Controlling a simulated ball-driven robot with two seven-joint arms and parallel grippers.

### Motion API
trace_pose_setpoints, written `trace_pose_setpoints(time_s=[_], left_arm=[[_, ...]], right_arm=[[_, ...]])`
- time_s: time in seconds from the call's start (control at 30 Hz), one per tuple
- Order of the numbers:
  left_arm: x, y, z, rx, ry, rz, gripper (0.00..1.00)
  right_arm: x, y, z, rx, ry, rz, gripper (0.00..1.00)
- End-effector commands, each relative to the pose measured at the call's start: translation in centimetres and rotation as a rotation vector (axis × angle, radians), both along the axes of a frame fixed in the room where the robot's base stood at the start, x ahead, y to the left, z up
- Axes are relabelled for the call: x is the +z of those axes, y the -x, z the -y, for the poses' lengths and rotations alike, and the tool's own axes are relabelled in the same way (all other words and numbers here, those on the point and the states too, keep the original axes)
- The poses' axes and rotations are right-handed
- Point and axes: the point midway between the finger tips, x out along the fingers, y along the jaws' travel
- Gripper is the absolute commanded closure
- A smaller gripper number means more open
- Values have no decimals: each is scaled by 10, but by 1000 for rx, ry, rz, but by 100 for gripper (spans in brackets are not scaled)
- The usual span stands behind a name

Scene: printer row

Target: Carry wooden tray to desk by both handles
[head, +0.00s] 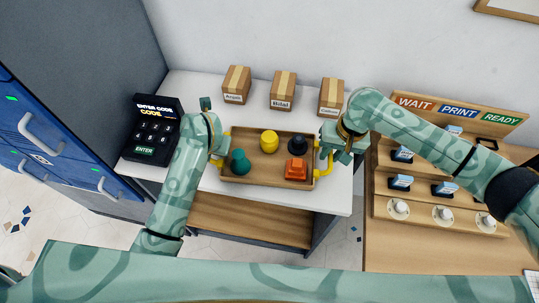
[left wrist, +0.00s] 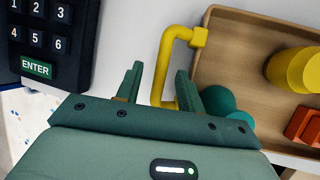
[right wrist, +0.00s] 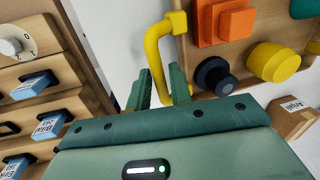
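The wooden tray (head: 255,174) lies level on the white desktop and holds several coloured pieces. It has a yellow handle at each end. The tray's left handle (left wrist: 166,58) stands between the fingers of my left gripper (left wrist: 160,88), which are apart with a gap beside the bar. The tray's right handle (right wrist: 155,57) is between the fingers of my right gripper (right wrist: 160,88), which sit close against it on both sides. In the head view, the right gripper (head: 333,142) covers part of that handle. On the tray are a yellow cylinder (head: 268,142), teal piece (head: 239,163), dark knob (head: 298,145) and orange block (head: 296,170).
A black keypad (head: 154,130) stands left of the tray by blue lockers (head: 45,150). At right a wooden rack (head: 425,211) has dials and WAIT, PRINT, READY signs.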

Motion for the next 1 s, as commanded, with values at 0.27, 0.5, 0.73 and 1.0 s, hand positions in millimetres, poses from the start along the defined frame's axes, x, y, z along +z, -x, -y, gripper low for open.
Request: trace_pose_setpoints(time_s=[0.27,0.5,0.73,1.0], left_arm=[[-11,-4,-2,0,1,0,62],[-10,-4,-2,0,0,0,73],[-10,-4,-2,0,0,0,100],[-3,-5,-2,-1,0,4,100]], right_arm=[[-12,0,-2,0,0,1,79],[-11,0,-2,0,0,0,90],[-11,0,-2,0,0,0,100],[-4,-1,-2,-1,-1,4,100]])
